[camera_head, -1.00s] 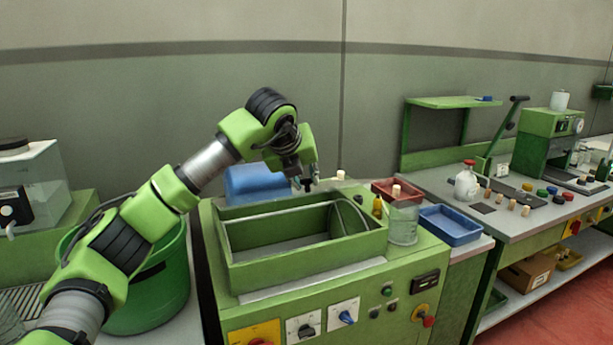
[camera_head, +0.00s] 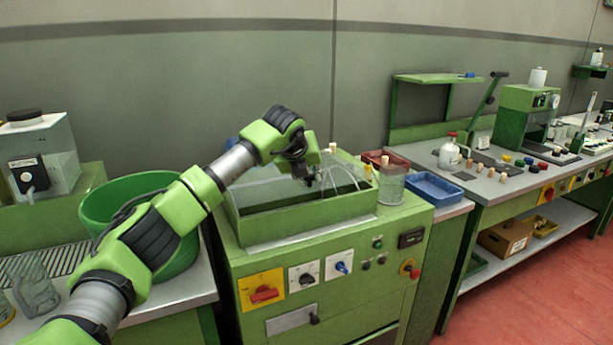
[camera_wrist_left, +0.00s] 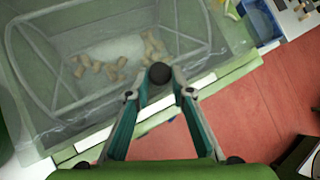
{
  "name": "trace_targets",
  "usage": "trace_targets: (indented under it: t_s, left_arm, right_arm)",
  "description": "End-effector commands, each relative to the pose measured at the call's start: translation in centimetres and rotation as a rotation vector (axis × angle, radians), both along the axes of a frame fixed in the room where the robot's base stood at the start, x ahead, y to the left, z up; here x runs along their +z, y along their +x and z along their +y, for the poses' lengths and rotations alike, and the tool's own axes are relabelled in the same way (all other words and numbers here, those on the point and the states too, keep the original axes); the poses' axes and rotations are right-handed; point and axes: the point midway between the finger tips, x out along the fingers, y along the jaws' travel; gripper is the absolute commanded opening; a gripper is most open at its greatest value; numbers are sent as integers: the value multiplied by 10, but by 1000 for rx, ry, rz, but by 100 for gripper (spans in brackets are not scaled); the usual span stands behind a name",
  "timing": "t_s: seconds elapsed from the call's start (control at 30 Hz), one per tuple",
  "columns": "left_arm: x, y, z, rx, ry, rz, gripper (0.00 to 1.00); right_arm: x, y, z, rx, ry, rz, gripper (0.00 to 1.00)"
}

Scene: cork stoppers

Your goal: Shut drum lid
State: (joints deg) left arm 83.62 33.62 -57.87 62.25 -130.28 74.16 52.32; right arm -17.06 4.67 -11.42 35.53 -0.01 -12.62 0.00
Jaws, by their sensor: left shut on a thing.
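The drum is a green rectangular trough in the top of the green machine (camera_head: 318,222). Its clear lid (camera_head: 262,196) now spans much of the opening, tilted, with its front edge seeming above the front rim; the exact gap is hard to tell. In the left wrist view the lid (camera_wrist_left: 70,42) shows as a see-through sheet with several corks (camera_wrist_left: 100,66) visible below it. My left gripper (camera_head: 308,180) is over the trough. In the left wrist view its fingers (camera_wrist_left: 160,92) are shut on the lid's black knob (camera_wrist_left: 159,73). My right gripper is not in view.
A green tub (camera_head: 125,202) stands left of the machine. A clear jar (camera_head: 391,188) with a cork stands at the trough's right end. A red tray (camera_head: 383,158) and a blue tray (camera_head: 434,187) lie further right. Knobs and switches (camera_head: 305,277) cover the machine's front.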

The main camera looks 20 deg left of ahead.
Motion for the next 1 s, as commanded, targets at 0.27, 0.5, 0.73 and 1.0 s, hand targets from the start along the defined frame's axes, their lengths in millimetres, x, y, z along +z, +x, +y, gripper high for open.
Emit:
trace_targets:
  t_s: [0.27, 0.5, 0.73, 1.0]
  left_arm:
    - [-2, -1, -5, -8, -5, 4, 38]
    - [-1, 0, -2, -4, -3, 2, 38]
    - [9, -8, -2, -3, -2, -2, 38]
    - [49, -44, -8, -5, -1, -3, 38]
  right_arm:
    - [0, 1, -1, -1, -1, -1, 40]
    - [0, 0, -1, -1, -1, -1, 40]
    - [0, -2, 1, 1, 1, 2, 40]
    - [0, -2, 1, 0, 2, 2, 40]
